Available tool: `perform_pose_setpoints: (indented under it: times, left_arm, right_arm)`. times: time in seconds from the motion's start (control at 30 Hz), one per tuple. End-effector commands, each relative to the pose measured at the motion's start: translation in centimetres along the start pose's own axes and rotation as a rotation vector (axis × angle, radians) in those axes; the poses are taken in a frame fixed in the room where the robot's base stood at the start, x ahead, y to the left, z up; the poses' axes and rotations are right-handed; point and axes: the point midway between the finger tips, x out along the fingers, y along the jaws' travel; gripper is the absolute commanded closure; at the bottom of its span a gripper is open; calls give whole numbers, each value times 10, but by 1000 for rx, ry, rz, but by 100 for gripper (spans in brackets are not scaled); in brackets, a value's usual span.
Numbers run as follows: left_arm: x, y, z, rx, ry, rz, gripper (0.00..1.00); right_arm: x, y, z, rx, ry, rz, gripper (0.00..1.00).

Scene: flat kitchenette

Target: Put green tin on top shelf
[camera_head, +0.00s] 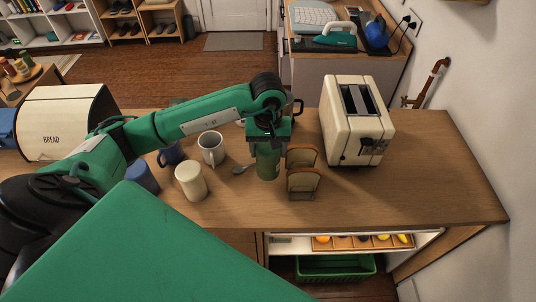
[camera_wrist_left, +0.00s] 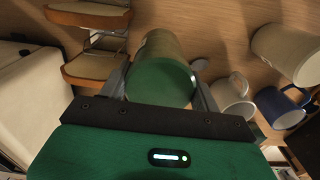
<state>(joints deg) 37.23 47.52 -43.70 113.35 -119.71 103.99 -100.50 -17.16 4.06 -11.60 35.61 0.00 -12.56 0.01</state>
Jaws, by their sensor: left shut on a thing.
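The green tin (camera_head: 267,164) is in the jaws of my left gripper (camera_head: 267,146), over the wooden counter. The gripper comes down on it from above and is shut on it. In the wrist view the tin (camera_wrist_left: 162,72) sits between the two fingers of my left gripper (camera_wrist_left: 160,90), with its green end toward the camera. I cannot tell whether the tin's base touches the counter. An open shelf (camera_head: 290,240) shows below the counter, with a tray of fruit on its upper level. My right gripper is not in view.
A toast rack (camera_head: 303,178) with bread stands close right of the tin, and a cream toaster (camera_head: 357,125) beyond it. Several mugs, including a cream one (camera_head: 190,181), and a spoon (camera_head: 240,170) are to the left. A bread bin (camera_head: 67,122) is far left. The counter's right end is clear.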

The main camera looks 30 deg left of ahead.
Motion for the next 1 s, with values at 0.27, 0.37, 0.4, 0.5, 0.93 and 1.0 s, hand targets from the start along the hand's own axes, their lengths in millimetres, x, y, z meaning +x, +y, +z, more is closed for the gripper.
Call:
perform_pose_setpoints:
  times: [0.27, 0.37, 0.4, 0.5, 0.93, 1.0]
  left_arm:
    - [22, 0, 0, -1, -2, -2, 70]
    - [36, 0, 1, 0, -2, -1, 70]
    - [39, 0, 0, 1, -1, -1, 70]
    - [41, 0, 0, 1, 2, 1, 70]
    - [43, 0, 0, 1, 1, 0, 15]
    - [43, 0, 0, 1, 1, 0, 15]
  right_arm:
    - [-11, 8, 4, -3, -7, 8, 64]
    - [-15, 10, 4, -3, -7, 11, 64]
    - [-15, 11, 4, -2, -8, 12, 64]
    - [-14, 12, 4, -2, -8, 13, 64]
    - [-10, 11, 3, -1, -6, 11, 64]
    - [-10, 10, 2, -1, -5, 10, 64]
